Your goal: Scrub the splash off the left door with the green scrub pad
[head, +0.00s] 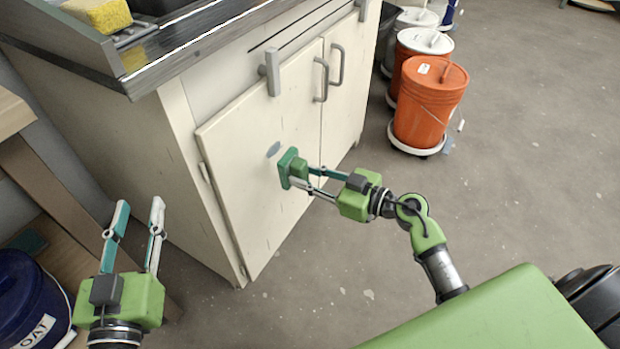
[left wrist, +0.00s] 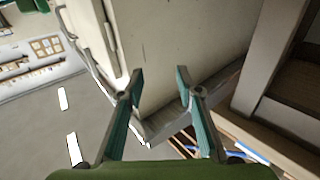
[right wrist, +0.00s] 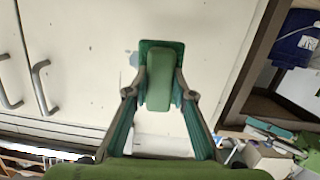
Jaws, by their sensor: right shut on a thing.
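The left door (head: 240,150) of the white cabinet is closed. A blue-grey splash (head: 273,149) is on it, and part of it shows beside the pad in the right wrist view (right wrist: 133,58). My right gripper (head: 301,177) is shut on the green scrub pad (head: 288,165) by its block-like grip. The pad's flat face is toward the door, just right of and below the splash in the head view. I cannot tell whether it touches the door. The pad also shows in the right wrist view (right wrist: 162,75). My left gripper (head: 137,215) is open and empty, left of the cabinet.
Grey handles (head: 322,80) stick out from the doors. A sink with a yellow sponge (head: 98,12) is on top. Orange buckets (head: 428,105) stand on the floor to the right. A blue bucket (head: 25,300) is at lower left, near wooden shelving. The floor before the doors is clear.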

